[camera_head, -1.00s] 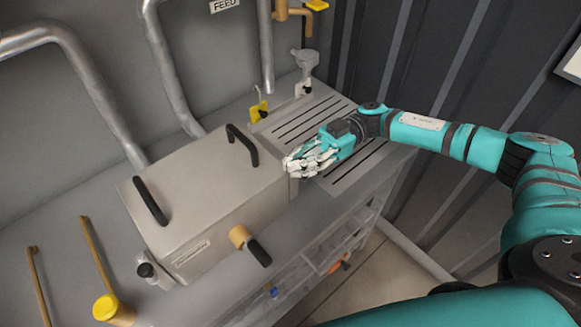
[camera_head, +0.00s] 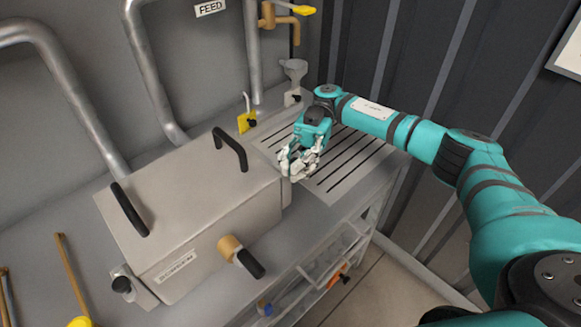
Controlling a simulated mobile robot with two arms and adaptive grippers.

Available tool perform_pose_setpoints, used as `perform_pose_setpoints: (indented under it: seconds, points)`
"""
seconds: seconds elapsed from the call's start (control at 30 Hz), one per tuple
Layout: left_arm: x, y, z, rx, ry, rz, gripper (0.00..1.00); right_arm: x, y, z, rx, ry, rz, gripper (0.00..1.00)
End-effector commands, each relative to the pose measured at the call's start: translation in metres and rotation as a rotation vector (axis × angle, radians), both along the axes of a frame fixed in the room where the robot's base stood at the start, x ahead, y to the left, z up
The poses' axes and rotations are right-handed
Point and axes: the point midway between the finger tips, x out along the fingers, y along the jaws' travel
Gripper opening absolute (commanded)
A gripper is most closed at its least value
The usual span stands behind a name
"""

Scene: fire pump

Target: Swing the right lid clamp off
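A grey metal box with a flat lid (camera_head: 180,195) stands on the bench. Two black handles are on the lid, a left one (camera_head: 130,210) and a right one (camera_head: 232,150). The left lid clamp (camera_head: 123,284) with a black knob shows at the front left corner. At the right end a small grey bracket (camera_head: 287,193) shows, probably part of the right lid clamp; its knob is not visible. My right gripper (camera_head: 301,170) is just above this bracket, fingers pointing down; contact and finger gap are unclear. My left gripper is out of view.
A brass fitting with a black lever (camera_head: 248,262) sticks out from the box front. A slotted drain plate (camera_head: 355,160) lies right of the box. Behind are a yellow-tagged valve (camera_head: 247,120), a grey funnel (camera_head: 293,72) and pipes (camera_head: 153,70).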

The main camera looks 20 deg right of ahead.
Motion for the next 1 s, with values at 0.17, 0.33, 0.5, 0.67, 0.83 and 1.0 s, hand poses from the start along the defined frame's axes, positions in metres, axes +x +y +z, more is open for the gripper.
perform_pose_setpoints:
  seconds: [0.17,0.33,0.5,0.67,0.83,1.0]
  points:
    - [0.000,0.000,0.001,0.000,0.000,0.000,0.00,0.005,-0.005,0.007,0.006,-0.009,-0.021,0.00]
    - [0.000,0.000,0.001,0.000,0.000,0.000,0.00,0.006,-0.005,0.007,0.007,-0.009,-0.022,0.09]
    - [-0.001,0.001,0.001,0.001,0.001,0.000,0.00,0.004,-0.004,0.005,0.006,-0.007,-0.017,0.31]
    - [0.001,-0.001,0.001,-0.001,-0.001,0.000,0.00,0.003,-0.003,0.004,0.003,-0.005,-0.013,0.43]
    - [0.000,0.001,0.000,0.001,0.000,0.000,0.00,0.003,-0.002,0.003,0.003,-0.004,-0.011,0.43]
    - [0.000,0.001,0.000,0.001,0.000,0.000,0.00,0.003,-0.002,0.016,0.003,-0.008,-0.010,0.43]
